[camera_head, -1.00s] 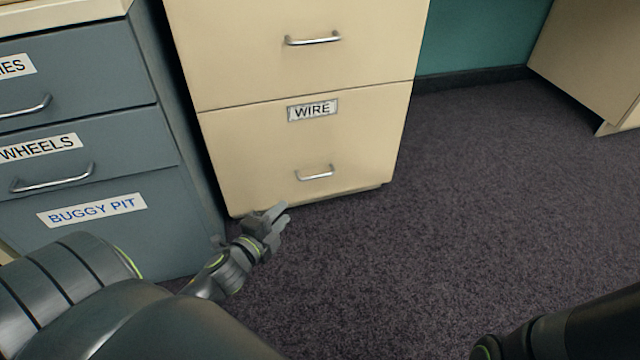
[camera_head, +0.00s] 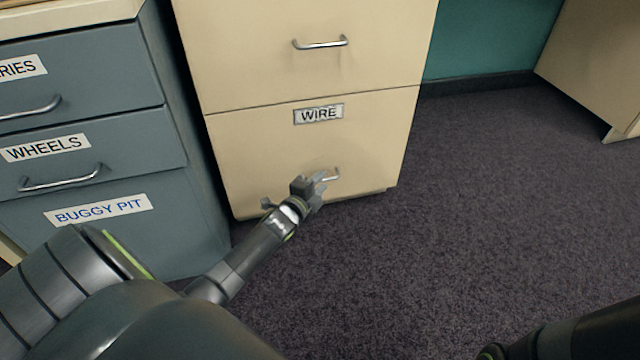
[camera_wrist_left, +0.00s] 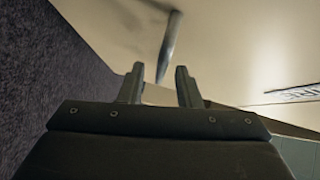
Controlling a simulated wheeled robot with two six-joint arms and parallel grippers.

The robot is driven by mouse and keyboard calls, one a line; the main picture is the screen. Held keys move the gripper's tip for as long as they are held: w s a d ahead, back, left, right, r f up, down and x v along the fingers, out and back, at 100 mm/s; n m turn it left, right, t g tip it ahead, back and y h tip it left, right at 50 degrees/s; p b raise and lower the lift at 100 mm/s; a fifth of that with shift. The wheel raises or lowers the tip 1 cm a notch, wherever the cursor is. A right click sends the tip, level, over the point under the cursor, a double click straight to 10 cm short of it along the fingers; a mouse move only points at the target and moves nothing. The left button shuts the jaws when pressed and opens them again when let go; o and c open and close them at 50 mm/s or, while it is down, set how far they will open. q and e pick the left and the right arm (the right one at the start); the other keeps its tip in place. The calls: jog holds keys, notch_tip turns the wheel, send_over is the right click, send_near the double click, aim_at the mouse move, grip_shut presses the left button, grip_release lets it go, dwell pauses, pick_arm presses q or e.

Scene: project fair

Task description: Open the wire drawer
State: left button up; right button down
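The wire drawer (camera_head: 250,150) is the cream lower drawer of a cabinet, with a WIRE label (camera_head: 318,114); its front looks flush, so it is shut. Its metal bar handle (camera_head: 334,174) is partly hidden behind my left gripper (camera_head: 320,182), which is at the handle's left part. In the left wrist view, the two fingers (camera_wrist_left: 159,84) stand apart, with nothing held. The handle (camera_wrist_left: 169,45) shows just beyond the fingertips, roughly in line with the gap between them. I cannot tell whether they touch it. My right gripper is out of view.
Above is another cream drawer (camera_head: 300,75) with its own handle. A grey-blue cabinet (camera_head: 190,225) with WHEELS and BUGGY PIT labels stands close on the left, beside my left arm. Dark carpet (camera_head: 480,200) lies clear in front and right. A cream unit (camera_head: 600,60) stands far right.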

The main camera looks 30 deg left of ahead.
pick_arm(q)
jog(key=shift+w, duration=0.25)
grip_shut()
dwell(0.3)
